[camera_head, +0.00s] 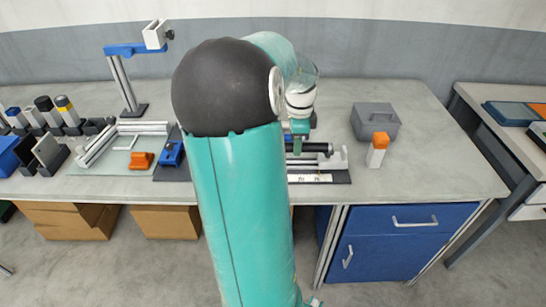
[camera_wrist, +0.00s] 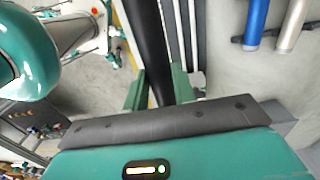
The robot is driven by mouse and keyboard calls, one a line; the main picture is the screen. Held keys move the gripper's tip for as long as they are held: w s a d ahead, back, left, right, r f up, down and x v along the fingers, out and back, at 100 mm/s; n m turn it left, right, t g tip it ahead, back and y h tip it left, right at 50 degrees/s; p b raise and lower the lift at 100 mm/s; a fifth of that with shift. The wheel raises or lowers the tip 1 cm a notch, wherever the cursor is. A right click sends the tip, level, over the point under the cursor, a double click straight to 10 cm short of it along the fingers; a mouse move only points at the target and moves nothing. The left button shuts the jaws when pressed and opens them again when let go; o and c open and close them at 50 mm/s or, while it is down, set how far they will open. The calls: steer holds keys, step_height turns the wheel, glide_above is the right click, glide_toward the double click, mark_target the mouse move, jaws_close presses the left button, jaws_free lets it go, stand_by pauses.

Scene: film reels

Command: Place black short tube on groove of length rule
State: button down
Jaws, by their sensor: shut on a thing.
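My gripper (camera_head: 298,138) is beyond my arm in the head view, over the right part of the bench. In the wrist view its green fingers (camera_wrist: 158,88) are closed on either side of the black short tube (camera_wrist: 148,42). The tube lies horizontally in the head view (camera_head: 318,147), partly hidden by my arm. The length rule (camera_head: 312,178) shows as a pale marked strip on a dark base, with a light upright block at its right end. The tube is just above or at the rule. I cannot tell whether it touches the groove.
A grey box (camera_head: 375,122) and an orange-topped white block (camera_head: 377,150) stand right of the rule. A blue-armed stand (camera_head: 125,80), a pale rail fixture (camera_head: 110,145) and several upright tubes are on the left. A blue tube (camera_wrist: 257,22) and a silver tube (camera_wrist: 290,25) show in the wrist view.

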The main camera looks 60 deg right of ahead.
steer(key=w+f, duration=0.2)
steer(key=w+d+f, duration=0.1)
steer(key=w+f, duration=0.1)
steer(key=w, duration=0.1)
steer(key=w+d+f, duration=0.1)
steer(key=w+f, duration=0.1)
steer(key=f, duration=0.1)
steer(key=shift+w, duration=0.3)
steer(key=shift+w+f, duration=0.15)
steer(key=shift+f, duration=0.75)
steer(key=shift+w+f, duration=0.15)
steer(key=shift+f, duration=0.7)
steer(key=shift+f, duration=0.2)
steer(key=c, duration=1.1)
jaws_free()
steer(key=shift+c, duration=0.2)
